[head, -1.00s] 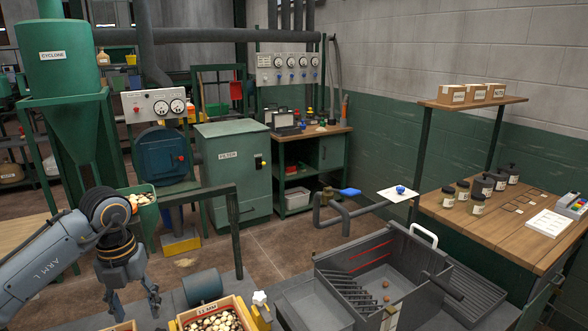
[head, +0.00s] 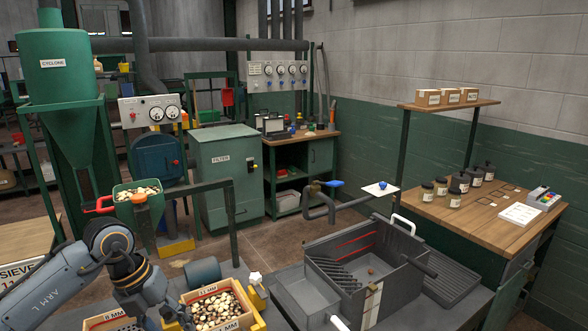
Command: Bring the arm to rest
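My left arm (head: 48,291) comes in from the lower left, bends at a raised joint and slopes down to the right. My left gripper (head: 166,316) is at the bottom edge, beside the box of pale pieces marked 11 MM (head: 216,307). Its fingertips are cut off or hidden, so I cannot tell whether it is open or shut, or whether it touches anything. My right arm and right gripper are not in view.
Another box of pieces (head: 110,320) is at the bottom left. A green hopper of pale pieces (head: 138,190) with a red handle stands behind my arm. A dark grey trough (head: 372,262) is right of centre. The wooden bench (head: 470,212) holds jars and papers.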

